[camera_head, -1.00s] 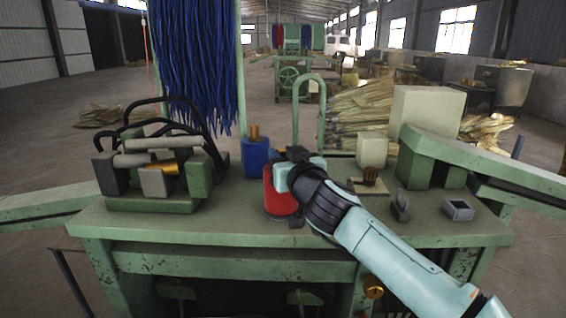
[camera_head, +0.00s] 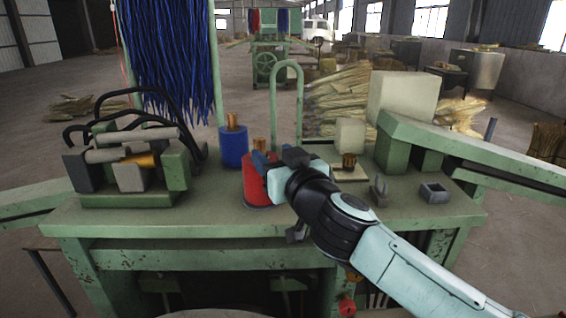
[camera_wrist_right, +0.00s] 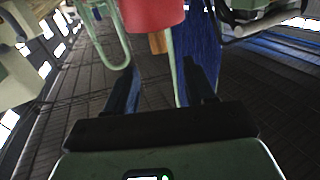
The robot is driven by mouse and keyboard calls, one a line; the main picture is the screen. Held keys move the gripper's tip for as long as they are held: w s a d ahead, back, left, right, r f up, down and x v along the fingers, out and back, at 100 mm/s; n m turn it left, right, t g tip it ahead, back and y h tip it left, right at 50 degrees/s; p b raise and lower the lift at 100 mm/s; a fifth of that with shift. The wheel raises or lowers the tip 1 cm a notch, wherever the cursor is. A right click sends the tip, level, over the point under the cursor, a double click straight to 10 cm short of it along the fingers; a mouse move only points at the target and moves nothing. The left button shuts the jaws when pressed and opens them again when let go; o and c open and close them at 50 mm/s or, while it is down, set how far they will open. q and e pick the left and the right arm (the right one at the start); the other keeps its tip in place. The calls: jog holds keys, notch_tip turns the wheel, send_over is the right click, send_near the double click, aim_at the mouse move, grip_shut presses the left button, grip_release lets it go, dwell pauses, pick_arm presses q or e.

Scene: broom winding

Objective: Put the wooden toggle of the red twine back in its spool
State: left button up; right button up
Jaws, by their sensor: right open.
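The red twine spool (camera_head: 257,190) stands upright on the green bench, with a wooden core (camera_head: 260,144) showing at its top. In the right wrist view the red spool (camera_wrist_right: 150,12) and its wooden end (camera_wrist_right: 158,42) appear at the top, upside down and beyond the fingers. My right gripper (camera_head: 265,172) is at the right side of the spool and overlaps it in the head view. Its fingers (camera_wrist_right: 160,85) are apart with nothing between them. I cannot make out a separate toggle; part of the spool is hidden behind the gripper. My left gripper is out of view.
A blue spool (camera_head: 234,148) stands behind the red one. A clamp-like fixture (camera_head: 133,165) and hanging blue strands (camera_head: 168,60) are at left. A green hoop (camera_head: 287,100), a pale block (camera_head: 350,134) and a small grey box (camera_head: 434,193) are behind and right.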

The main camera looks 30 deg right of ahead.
jog(key=shift+s+a, duration=0.15)
jog(key=shift+s, duration=0.8)
jog(key=shift+s+a, duration=0.15)
jog(key=shift+s, duration=0.75)
